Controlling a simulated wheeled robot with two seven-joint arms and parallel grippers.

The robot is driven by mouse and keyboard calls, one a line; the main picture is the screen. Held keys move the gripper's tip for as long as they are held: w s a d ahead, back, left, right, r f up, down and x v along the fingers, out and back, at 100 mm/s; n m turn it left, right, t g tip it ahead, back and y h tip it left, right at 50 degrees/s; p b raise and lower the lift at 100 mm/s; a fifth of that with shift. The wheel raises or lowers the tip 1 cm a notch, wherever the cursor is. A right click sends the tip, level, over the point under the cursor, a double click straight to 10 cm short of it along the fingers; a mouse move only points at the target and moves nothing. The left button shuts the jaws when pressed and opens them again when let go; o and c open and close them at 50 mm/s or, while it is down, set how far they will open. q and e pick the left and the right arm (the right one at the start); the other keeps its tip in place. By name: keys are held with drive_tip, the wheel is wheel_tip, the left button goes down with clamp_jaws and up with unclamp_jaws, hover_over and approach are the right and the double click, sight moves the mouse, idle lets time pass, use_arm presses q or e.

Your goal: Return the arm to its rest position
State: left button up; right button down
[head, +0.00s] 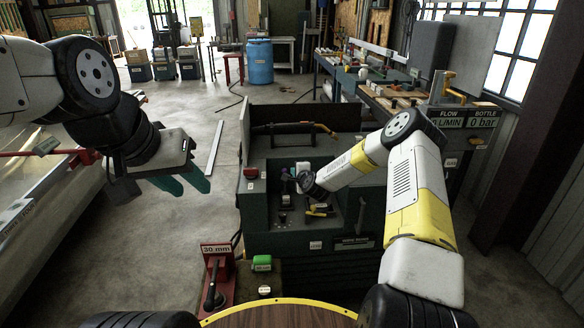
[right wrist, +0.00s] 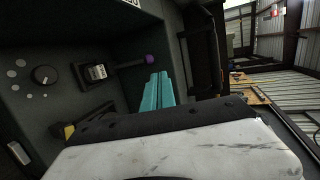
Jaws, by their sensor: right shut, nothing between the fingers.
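My right arm reaches forward over the dark green machine cabinet (head: 262,240), and its wrist is at the front panel recess. In the right wrist view my right gripper (right wrist: 157,92) shows teal fingers pressed together, with nothing between them. They are close to a purple-tipped lever (right wrist: 148,60) on the panel; I cannot tell whether they touch it. In the head view these fingers are hard to make out behind the wrist. My left gripper (head: 188,182) hangs at the left with its teal fingers apart and empty, over the floor.
A black knob (right wrist: 44,75) sits on the panel. A red stand marked 30 mm (head: 217,275) and a green item (head: 262,262) are in front of the cabinet.

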drive_tip(key=s+r+n+g, duration=0.2)
drive_tip(key=s+r+n, duration=0.4)
drive_tip(key=s+r, duration=0.5)
drive_tip(key=s+r+n+g, duration=0.2)
drive_tip(key=s+r+n, duration=0.5)
drive_tip(key=r, duration=0.6)
drive_tip(key=s+d+r+n+g, duration=0.1)
drive_tip(key=s+r, duration=0.1)
drive_tip(key=s, duration=0.9)
drive_tip(key=s+d+r+n+g, duration=0.1)
drive_tip(key=s+d+r, duration=0.1)
drive_tip(key=s, duration=0.9)
drive_tip(key=s+d+r+n+g, duration=0.1)
drive_tip(key=s+d+r+n, duration=0.1)
drive_tip(key=s, duration=0.9)
drive_tip(key=shift+s+d+r+g+h, duration=0.2)
drive_tip(key=shift+s+r+g+h, duration=0.1)
drive_tip(key=shift+s+h, duration=0.1)
